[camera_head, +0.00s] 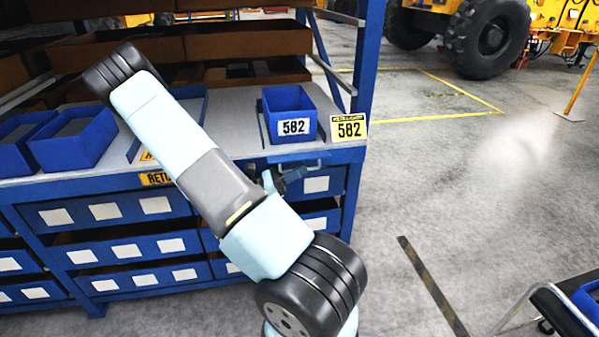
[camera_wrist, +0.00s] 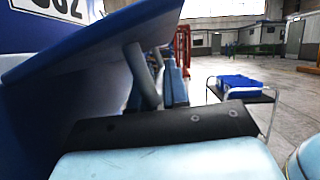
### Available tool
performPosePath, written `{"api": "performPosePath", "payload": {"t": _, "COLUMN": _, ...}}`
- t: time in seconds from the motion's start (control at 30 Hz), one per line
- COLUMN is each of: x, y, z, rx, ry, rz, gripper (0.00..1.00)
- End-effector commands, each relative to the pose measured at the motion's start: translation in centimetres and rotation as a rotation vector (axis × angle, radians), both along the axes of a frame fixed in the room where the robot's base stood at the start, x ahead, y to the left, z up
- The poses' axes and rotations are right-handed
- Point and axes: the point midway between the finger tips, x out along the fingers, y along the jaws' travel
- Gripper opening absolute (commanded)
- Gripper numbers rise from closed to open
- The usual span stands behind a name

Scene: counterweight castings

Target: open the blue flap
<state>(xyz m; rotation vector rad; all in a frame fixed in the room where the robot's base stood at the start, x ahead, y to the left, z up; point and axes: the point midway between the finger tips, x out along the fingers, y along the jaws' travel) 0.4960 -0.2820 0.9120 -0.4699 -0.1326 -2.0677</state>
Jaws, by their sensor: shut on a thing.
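A blue panel, which I take for the flap, fills the upper left of the wrist view (camera_wrist: 95,40) and slants across it. Grey posts (camera_wrist: 142,78), apparently of its handle, stand out from it. In the head view, the front of the blue bench (camera_head: 325,172) shows just under the worktop edge, beside my gripper (camera_head: 285,182). My gripper is shut on what looks like the flap's handle, with its dark body below the posts in the wrist view. My arm hides part of the bench front, and the flap's exact angle is unclear.
More blue bins (camera_head: 75,140) stand at left, with drawers (camera_head: 105,212) below. A cart (camera_head: 575,305) is at lower right.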

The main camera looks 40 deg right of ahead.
Motion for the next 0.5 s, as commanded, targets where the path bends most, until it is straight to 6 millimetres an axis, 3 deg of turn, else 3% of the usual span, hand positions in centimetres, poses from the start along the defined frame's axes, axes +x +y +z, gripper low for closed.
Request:
{"api": "performPosePath", "payload": {"t": 0.27, "x": -0.28, "y": 0.09, "z": -0.05, "rx": 0.006, "ry": 0.008, "rz": -0.005, "gripper": 0.00}}
{"api": "performPosePath", "payload": {"t": 0.3, "x": -0.28, "y": 0.09, "z": -0.05, "rx": 0.006, "ry": 0.008, "rz": -0.005, "gripper": 0.16}}
{"api": "performPosePath", "payload": {"t": 0.5, "x": -0.19, "y": 0.06, "z": -0.03, "rx": 0.005, "ry": 0.007, "rz": -0.004, "gripper": 0.35}}
